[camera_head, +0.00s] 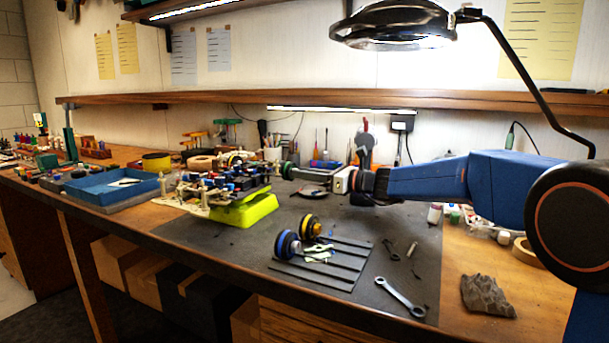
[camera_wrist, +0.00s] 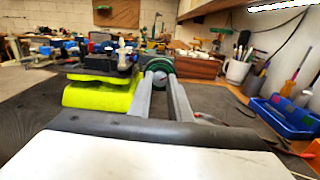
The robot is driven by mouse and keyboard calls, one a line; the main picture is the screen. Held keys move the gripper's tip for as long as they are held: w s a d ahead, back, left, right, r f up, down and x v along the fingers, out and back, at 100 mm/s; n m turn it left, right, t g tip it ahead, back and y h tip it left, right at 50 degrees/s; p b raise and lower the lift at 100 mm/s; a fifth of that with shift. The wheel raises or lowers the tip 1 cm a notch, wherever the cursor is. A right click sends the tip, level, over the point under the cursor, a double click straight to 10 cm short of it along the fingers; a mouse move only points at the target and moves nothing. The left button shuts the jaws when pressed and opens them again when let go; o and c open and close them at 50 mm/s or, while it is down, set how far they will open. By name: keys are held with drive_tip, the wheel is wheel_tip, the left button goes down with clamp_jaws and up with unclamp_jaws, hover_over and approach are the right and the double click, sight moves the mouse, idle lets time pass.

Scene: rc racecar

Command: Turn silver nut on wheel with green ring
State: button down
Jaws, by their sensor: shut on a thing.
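The wheel with the green ring (camera_wrist: 161,64) is mounted on the near side of the car, straight ahead in the wrist view. It also shows in the head view (camera_head: 287,170) at the back of the mat. The silver nut (camera_wrist: 159,77) is at the wheel's centre. My gripper (camera_wrist: 161,83) reaches to the wheel with its two grey fingers on either side of the nut, shut on it. The fingertips partly hide the nut. In the head view my gripper (camera_head: 298,173) points left toward the wheel.
The car chassis (camera_head: 222,186) sits on a yellow-green stand (camera_head: 246,211). A blue wheel (camera_head: 287,245) and a yellow-ringed wheel (camera_head: 310,227) stand on the mat by dark strips. A wrench (camera_head: 400,297) lies at the front. A blue bin (camera_wrist: 282,117) is at right in the wrist view.

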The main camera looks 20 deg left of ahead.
idle(0.3)
drive_tip(key=c, duration=1.6)
unclamp_jaws()
drive_tip(key=shift+f, duration=0.1)
drive_tip(key=shift+d, duration=0.1)
drive_tip(key=d, duration=0.5)
drive_tip(key=s+d, duration=0.1)
drive_tip(key=d, duration=1.1)
drive_tip(key=shift+s, duration=0.2)
drive_tip(key=shift+d, duration=0.1)
